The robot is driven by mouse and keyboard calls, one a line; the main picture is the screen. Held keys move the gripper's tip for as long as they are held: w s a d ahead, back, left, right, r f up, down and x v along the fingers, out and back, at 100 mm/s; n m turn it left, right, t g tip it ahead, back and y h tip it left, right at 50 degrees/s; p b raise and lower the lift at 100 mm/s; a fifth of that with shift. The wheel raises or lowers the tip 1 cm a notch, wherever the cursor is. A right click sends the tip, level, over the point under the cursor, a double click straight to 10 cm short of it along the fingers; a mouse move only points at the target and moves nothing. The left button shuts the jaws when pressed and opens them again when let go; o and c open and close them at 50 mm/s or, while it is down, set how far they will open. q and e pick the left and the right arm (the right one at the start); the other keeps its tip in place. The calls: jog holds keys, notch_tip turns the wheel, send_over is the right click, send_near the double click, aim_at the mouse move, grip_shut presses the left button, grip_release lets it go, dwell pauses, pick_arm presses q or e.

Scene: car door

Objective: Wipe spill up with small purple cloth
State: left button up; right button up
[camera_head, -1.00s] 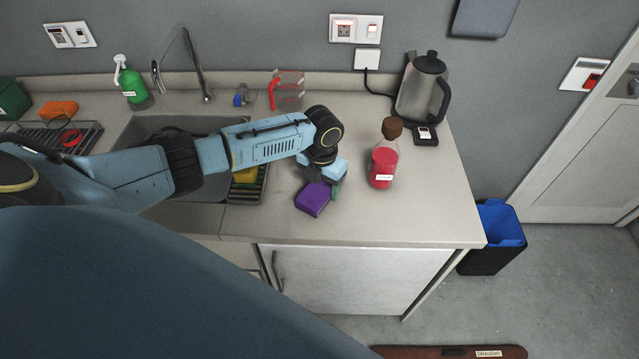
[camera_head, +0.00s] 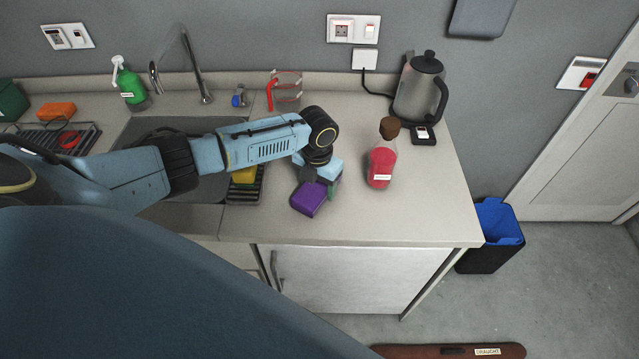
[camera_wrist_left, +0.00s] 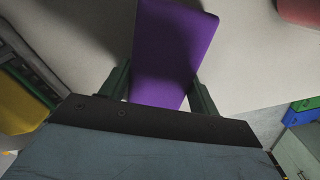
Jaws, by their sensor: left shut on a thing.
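The small purple cloth (camera_head: 309,199) is a block-like piece at the counter, to the left of the red bottle in the head view. My left gripper (camera_head: 328,187) is shut on it. In the left wrist view the purple cloth (camera_wrist_left: 172,50) sits between the two dark green fingers of my left gripper (camera_wrist_left: 160,85) and extends away from them. It is low over the counter; I cannot tell whether it touches the surface. I see no clear spill in these frames; the arm and cloth hide part of the counter. My right gripper is not in view.
A red bottle with a brown stopper (camera_head: 382,165) stands just right of my gripper. A kettle (camera_head: 420,92) is behind it. A clear jug with a red handle (camera_head: 287,92) stands at the back. The sink (camera_head: 150,127) is left. The counter's front right (camera_head: 420,215) is clear.

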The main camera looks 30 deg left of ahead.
pick_arm(q)
jog(key=shift+s+a, duration=0.25)
jog(key=shift+a, duration=0.2)
jog(key=shift+w+d, duration=0.55)
jog(key=shift+d, duration=0.35)
dwell(0.5)
jog(key=shift+s+a+p, duration=0.35)
jog(key=shift+s+a, duration=0.2)
jog(key=shift+a, duration=0.35)
dwell(0.4)
notch_tip(320, 180, up, 5)
jog(key=p, duration=0.4)
jog(key=shift+r+p, duration=0.8)
jog(key=shift+r, duration=0.2)
